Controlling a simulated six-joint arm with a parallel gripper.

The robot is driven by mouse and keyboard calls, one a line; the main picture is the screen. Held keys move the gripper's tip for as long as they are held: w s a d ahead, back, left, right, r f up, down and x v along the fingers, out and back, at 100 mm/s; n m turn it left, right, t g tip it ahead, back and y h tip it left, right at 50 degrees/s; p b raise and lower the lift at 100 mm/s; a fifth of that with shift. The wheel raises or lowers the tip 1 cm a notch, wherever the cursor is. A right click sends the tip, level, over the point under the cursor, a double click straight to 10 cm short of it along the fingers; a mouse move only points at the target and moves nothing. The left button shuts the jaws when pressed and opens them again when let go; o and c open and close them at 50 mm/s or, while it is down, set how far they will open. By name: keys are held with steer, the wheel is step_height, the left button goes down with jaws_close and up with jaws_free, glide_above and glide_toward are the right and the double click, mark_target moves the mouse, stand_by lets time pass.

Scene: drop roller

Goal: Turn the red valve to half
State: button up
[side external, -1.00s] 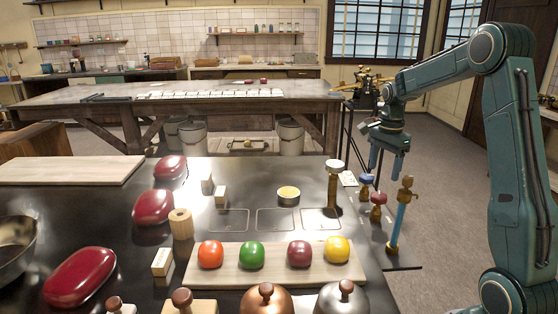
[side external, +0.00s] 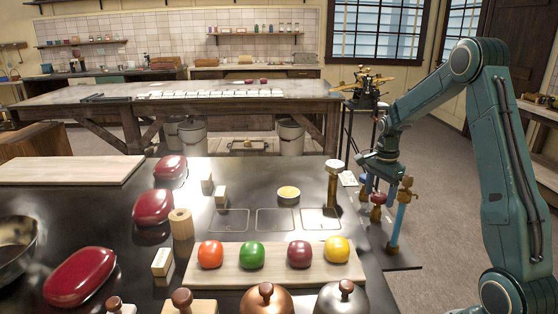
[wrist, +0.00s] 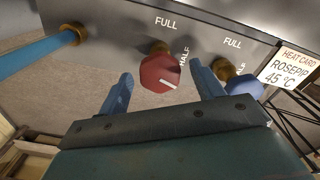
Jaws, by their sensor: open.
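The red valve (wrist: 163,72) is a faceted knob on a brass stem, with a white mark on its face near the lower edge. "FULL" is printed above it and "HALF" beside it to the right. In the side view the red valve (side external: 377,199) stands at the right edge of the dark table. My gripper (wrist: 161,70) is open, with one finger on each side of the red valve in the picture. I cannot tell whether either finger touches it. In the side view my gripper (side external: 379,183) is just above the valve, its fingers partly hard to make out.
A blue valve (wrist: 243,86) is close to my right finger in the wrist view. A card reading "HEAT CARD" and "45 °C" (wrist: 289,66) is beside it. A blue pipe (wrist: 40,52) with a brass end is at the left. Fruits on a board (side external: 275,270) lie left of the valves.

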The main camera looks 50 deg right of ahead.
steer(key=c, duration=1)
steer(key=shift+n, duration=1.8)
steer(key=o, duration=1)
steer(key=shift+r, duration=0.1)
